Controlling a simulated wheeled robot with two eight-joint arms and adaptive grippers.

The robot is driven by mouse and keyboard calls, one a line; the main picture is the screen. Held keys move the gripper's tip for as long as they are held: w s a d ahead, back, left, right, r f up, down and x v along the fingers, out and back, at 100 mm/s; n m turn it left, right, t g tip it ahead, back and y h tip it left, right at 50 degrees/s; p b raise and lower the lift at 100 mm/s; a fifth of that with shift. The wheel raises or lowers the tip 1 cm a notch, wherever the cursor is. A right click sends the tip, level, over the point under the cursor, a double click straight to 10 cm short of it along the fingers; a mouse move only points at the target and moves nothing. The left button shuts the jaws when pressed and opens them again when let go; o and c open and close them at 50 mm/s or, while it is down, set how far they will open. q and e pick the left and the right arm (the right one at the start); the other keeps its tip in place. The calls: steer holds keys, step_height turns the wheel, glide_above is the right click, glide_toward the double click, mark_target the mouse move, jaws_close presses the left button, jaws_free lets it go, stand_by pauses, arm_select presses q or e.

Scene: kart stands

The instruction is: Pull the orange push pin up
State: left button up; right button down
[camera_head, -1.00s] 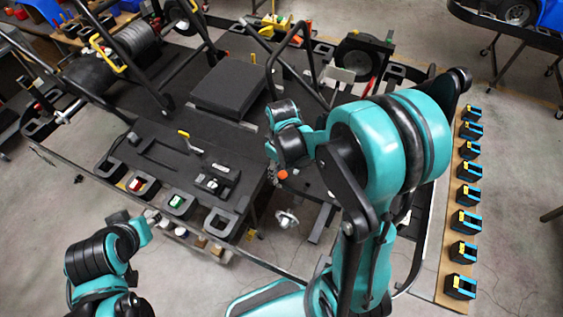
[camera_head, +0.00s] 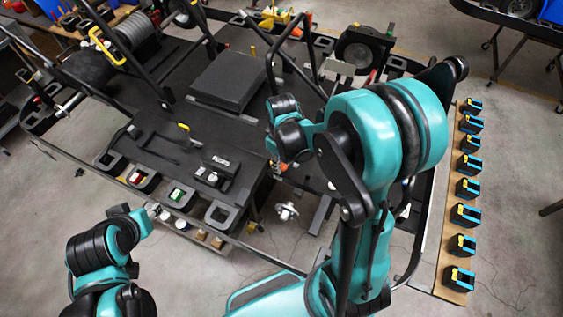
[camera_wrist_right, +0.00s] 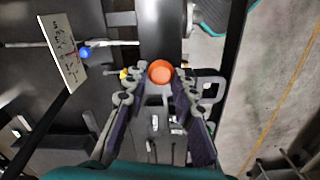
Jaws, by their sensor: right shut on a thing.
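The orange push pin (camera_wrist_right: 160,72) shows as a round orange knob in the right wrist view, between the fingertips of my right gripper (camera_wrist_right: 159,84). The gripper is shut on it. In the head view a little orange of the pin (camera_head: 283,167) shows beside my right gripper (camera_head: 274,163), which is mostly hidden by its own arm. The shaft under the knob is hidden. My left arm is at the lower left of the head view. Its end (camera_head: 120,211) is away from the pin, and its fingers cannot be made out.
A dark kart stand with tubes fills the middle. A black square block (camera_head: 228,80) and a black box (camera_head: 220,164) lie on it. A blue knob (camera_wrist_right: 85,53) and a white written tag (camera_wrist_right: 63,52) are left of the pin. A wooden strip (camera_head: 452,190) with several black-blue-yellow holders stands right.

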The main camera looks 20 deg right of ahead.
steer(key=shift+r, duration=0.4)
steer(key=c, duration=1.2)
jaws_free()
steer(key=shift+o, duration=0.2)
steer(key=shift+r, duration=0.1)
step_height(320, 180, up, 12)
steer(key=shift+s, duration=0.1)
